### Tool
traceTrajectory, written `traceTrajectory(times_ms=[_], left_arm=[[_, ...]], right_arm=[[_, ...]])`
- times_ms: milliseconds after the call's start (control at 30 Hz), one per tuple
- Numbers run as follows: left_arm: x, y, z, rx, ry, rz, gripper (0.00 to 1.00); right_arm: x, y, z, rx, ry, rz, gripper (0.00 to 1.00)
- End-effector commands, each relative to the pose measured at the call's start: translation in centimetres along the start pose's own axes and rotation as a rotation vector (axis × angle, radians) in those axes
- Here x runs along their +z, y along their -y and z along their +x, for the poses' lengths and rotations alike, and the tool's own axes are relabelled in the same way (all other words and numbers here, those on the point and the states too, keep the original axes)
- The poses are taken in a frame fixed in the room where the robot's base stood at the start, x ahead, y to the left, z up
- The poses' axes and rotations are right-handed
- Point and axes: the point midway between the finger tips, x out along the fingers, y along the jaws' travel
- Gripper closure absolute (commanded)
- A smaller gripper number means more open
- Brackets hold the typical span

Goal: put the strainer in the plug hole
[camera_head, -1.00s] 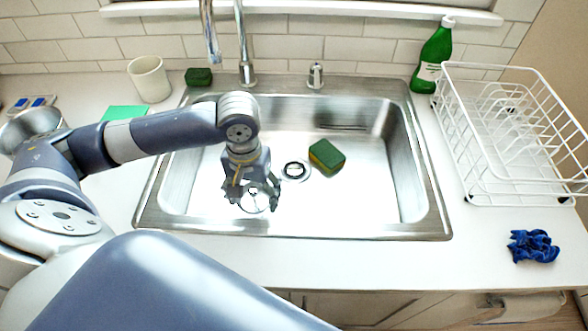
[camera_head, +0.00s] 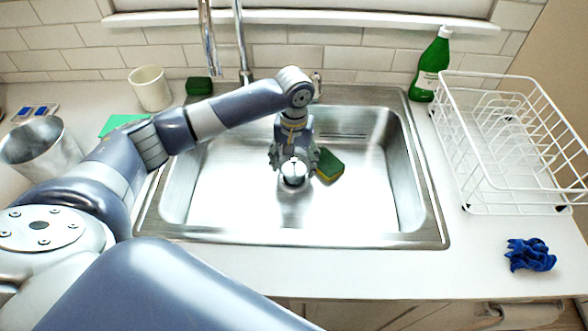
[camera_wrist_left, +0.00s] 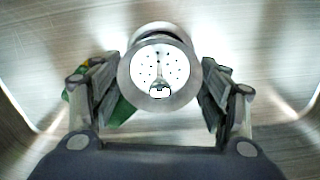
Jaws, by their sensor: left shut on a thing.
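The strainer (camera_head: 293,174) is a round, shiny metal disc with small holes and a knob. My left gripper (camera_head: 294,166) is shut on it and holds it over the middle of the sink. In the left wrist view the strainer (camera_wrist_left: 160,65) faces the camera between the two fingers. The plug hole is mostly hidden behind the strainer; a pale round rim (camera_wrist_left: 158,29) shows just past its far edge in that view. I cannot tell whether the strainer touches the hole. My right gripper is not in view.
A green and yellow sponge (camera_head: 329,165) lies in the sink (camera_head: 230,205) close to the gripper's right. The tap (camera_head: 241,45) stands behind. A dish rack (camera_head: 470,150), a green bottle (camera_head: 431,68) and a blue cloth (camera_head: 530,255) are right of the sink.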

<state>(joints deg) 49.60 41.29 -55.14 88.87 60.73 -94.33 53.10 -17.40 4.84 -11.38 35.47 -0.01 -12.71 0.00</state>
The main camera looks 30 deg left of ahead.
Motion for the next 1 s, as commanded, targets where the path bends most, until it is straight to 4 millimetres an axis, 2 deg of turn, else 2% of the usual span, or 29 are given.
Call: traceTrajectory(times_ms=[300,667,700,767,1000], left_arm=[[0.0,0.0,3.4,-0.002,0.000,0.001,0.57],[0.0,0.0,3.7,-0.001,0.001,0.001,0.57],[0.0,0.0,3.8,-0.001,0.000,0.001,0.24],[0.0,0.0,3.8,-0.001,0.000,0.001,0.11],[0.0,0.0,3.7,-0.001,0.000,0.001,0.11]], right_arm=[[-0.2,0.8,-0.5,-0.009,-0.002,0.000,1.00],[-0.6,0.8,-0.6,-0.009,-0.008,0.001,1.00],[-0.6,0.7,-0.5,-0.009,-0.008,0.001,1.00],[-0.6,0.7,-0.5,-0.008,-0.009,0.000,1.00],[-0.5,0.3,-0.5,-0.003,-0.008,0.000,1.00]])
